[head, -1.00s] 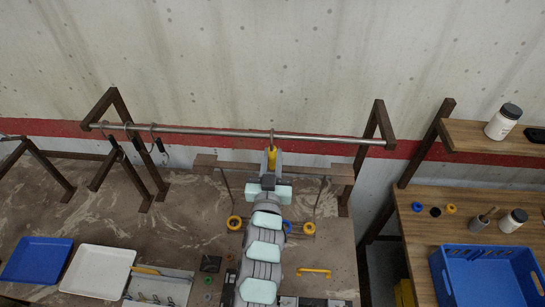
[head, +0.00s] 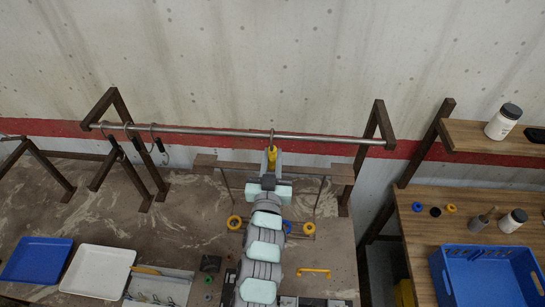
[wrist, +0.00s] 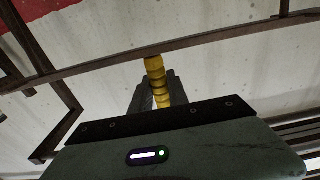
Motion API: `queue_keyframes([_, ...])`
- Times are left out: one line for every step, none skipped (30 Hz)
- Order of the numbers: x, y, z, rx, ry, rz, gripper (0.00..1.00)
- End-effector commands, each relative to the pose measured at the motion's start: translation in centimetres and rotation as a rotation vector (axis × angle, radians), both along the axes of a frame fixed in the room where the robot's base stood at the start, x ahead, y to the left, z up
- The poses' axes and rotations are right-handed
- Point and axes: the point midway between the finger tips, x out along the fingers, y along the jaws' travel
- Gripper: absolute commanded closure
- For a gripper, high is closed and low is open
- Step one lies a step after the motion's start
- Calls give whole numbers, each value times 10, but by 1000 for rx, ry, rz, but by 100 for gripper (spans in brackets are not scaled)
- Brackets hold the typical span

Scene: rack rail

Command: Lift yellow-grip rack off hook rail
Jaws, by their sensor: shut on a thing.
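The rack has a brown crossbar (head: 318,171) with a yellow grip (head: 271,158) at its middle top. Thin rods hang from the bar to a lower part with yellow and blue rings. A hook above the grip meets the metal hook rail (head: 215,132); I cannot tell whether it bears on the rail or is just clear of it. My gripper (head: 271,165) is shut on the yellow grip, which also shows in the wrist view (wrist: 156,80) between the fingers (wrist: 157,92). My arm hides the middle of the rack.
Black-handled hooks (head: 138,143) hang at the rail's left. Brown posts (head: 375,130) hold the rail. A blue tray (head: 37,260) and a white tray (head: 97,273) lie at lower left. A wooden bench with a blue crate (head: 488,252) stands at right.

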Motion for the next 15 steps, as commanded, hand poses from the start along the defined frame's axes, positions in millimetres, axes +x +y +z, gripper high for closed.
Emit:
queue_keyframes([0, 0, 0, 0, 0, 0, 100])
queue_keyframes([0, 0, 0, 0, 0, 0, 100])
queue_keyframes([0, 0, 0, 0, 0, 0, 100])
queue_keyframes([0, 0, 0, 0, 0, 0, 100])
queue_keyframes([0, 0, 1, 0, -2, 0, 100])
queue_keyframes([0, 0, 1, 0, -1, 0, 100])
queue_keyframes([0, 0, 1, 0, -2, 0, 100])
queue_keyframes([0, 0, 2, 0, -2, 0, 100])
queue_keyframes([0, 0, 2, 0, -2, 0, 100])
queue_keyframes([0, 0, 3, 0, -2, 0, 100])
queue_keyframes([0, 0, 4, 0, -2, 0, 100])
queue_keyframes([0, 0, 6, 1, -2, 0, 100])
queue_keyframes([0, 0, 7, 1, -3, 0, 100])
queue_keyframes([0, 0, 9, 1, -3, 0, 100])
queue_keyframes([0, 0, 11, 1, -3, 0, 100])
